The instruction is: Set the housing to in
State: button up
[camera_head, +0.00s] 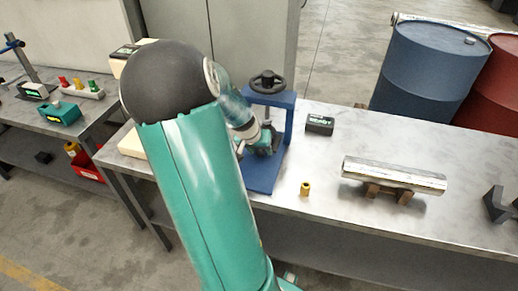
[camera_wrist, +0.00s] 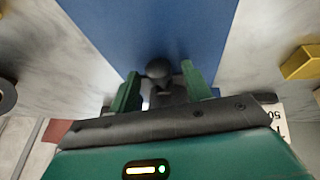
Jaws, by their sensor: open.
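A blue press (camera_head: 266,172) with a black handwheel (camera_head: 268,82) on top stands on the metal bench. My gripper (camera_head: 262,143) is inside the press frame, above its blue base plate. In the wrist view my gripper (camera_wrist: 160,76) is open, with its two green fingers on either side of a dark rounded piece (camera_wrist: 159,69). I cannot tell whether the fingers touch it. The blue plate (camera_wrist: 150,28) lies behind it. I cannot tell for certain which part is the housing; my arm and gripper hide much of the press's inside.
A yellow bushing (camera_head: 305,189) stands right of the press, with a dark labelled box (camera_head: 319,124) behind. A metal cylinder (camera_head: 394,174) rests on wooden blocks (camera_head: 372,191). Blue (camera_head: 431,70) and red (camera_head: 497,95) barrels stand behind the bench. A second bench with tools is at left.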

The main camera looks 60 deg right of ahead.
jog(key=v, duration=1.4)
jog(key=w+a+r+n+t+y, duration=0.15)
jog(key=w+a+n, duration=0.3)
jog(key=a, duration=0.65)
jog(key=w+a+r+n+t+y, duration=0.1)
jog(key=w+a+r+n+t, duration=0.3)
jog(key=a, duration=0.8)
jog(key=s+a+r+n+y, duration=0.1)
jog(key=a+n, duration=0.2)
jog(key=a, duration=0.6)
jog(key=s+a+r+n+t+y, duration=0.1)
jog(key=a+n, duration=0.3)
jog(key=a, duration=0.5)
jog(key=shift+s+a+r, duration=0.15)
jog(key=shift+s+r, duration=0.15)
jog(key=shift+s, duration=0.55)
jog(key=shift+c, duration=1.4)
